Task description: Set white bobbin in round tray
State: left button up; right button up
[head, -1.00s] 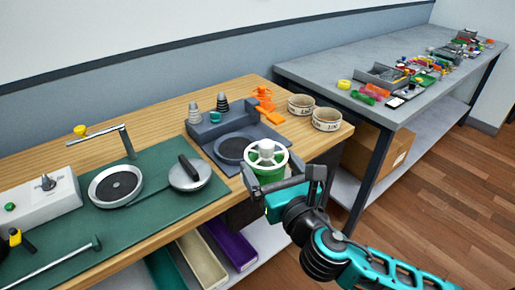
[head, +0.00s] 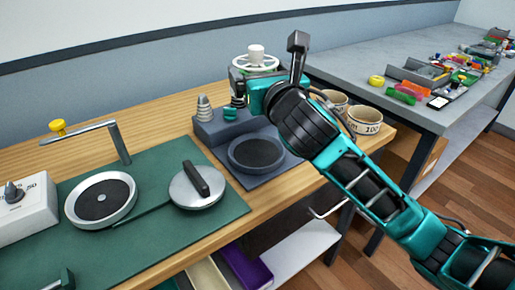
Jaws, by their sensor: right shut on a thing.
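The white bobbin (head: 254,63) shows as a spoked white flange with a pale hub on top. My right gripper (head: 268,76) is shut on it and holds it in the air at the back of the wooden bench, above the grey stand's pegs; the gripper and arm hide its lower part. A round dark dish (head: 257,153) is set in the grey stand, below and in front of the bobbin. Another round dish with a pale rim (head: 67,205) lies on the green mat. I cannot tell which one is the round tray.
The grey stand (head: 213,127) carries grey and dark cone pegs at its back. Round bowls (head: 364,121) stand at right, partly behind my arm.

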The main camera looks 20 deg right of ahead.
notch_tip(320, 180, down, 11)
jog(key=b, duration=0.3)
jog(key=shift+f+b, duration=0.3)
jog(key=shift+b, duration=0.05)
notch_tip(320, 180, down, 4)
jog(key=shift+f+b, duration=0.25)
jog(key=shift+b, duration=0.75)
pick_arm(q)
jog(key=f, duration=0.1)
jog(key=d+f, duration=0.1)
jog(key=f, duration=0.2)
jog(key=shift+w+d+f, duration=0.1)
jog(key=shift+w+d, duration=0.1)
jog(key=shift+w, duration=0.15)
pick_arm(e)
jog(key=shift+r, duration=0.1)
jog(key=o, duration=0.8)
